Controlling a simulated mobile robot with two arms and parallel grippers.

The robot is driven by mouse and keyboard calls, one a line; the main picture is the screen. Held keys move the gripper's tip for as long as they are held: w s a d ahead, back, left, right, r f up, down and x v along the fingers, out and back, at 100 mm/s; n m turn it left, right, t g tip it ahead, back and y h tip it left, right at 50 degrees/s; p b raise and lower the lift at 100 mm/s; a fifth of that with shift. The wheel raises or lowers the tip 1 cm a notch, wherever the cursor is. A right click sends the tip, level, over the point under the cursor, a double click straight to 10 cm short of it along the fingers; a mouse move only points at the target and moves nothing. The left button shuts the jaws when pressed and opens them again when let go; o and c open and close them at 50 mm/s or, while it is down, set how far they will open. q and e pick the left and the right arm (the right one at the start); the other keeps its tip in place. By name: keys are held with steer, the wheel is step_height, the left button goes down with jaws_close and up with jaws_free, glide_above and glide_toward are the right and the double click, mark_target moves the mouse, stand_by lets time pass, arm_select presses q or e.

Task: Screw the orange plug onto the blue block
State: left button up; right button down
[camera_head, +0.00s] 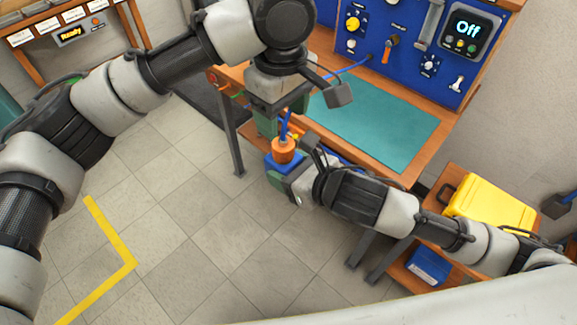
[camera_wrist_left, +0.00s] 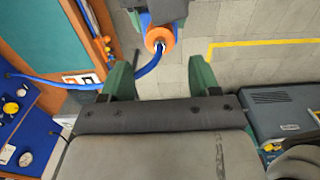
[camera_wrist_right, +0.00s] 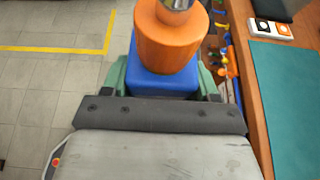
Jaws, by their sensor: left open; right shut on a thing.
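The orange plug (camera_head: 283,148) sits on top of the blue block (camera_head: 279,165) in the head view, with a blue hose coming off it. In the right wrist view the orange plug (camera_wrist_right: 167,42) rests on the blue block (camera_wrist_right: 160,82), with a metal fitting at its top. My right gripper (camera_wrist_right: 163,88) is shut on the blue block, one green finger on each side. The plug also shows in the left wrist view (camera_wrist_left: 160,38). My left gripper (camera_wrist_left: 162,80) is open and empty, just short of the plug. In the head view it (camera_head: 283,115) is above the plug.
A wooden workbench with a teal mat (camera_head: 375,125) and a blue panel (camera_head: 410,45) stands behind. The blue hose (camera_head: 345,70) runs to the panel. A yellow case (camera_head: 490,215) and blue box (camera_head: 428,266) are at right.

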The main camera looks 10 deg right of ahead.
mark_target(284, 143)
arm_select(q)
steer(key=shift+f, duration=4)
steer(key=shift+c, duration=0.3)
steer(key=c, duration=0.9)
steer(key=shift+o, duration=0.2)
steer(key=m, duration=0.4)
steer(key=shift+m, duration=0.4)
steer(key=m, duration=0.5)
steer(key=shift+m, duration=0.3)
steer(key=o, duration=1)
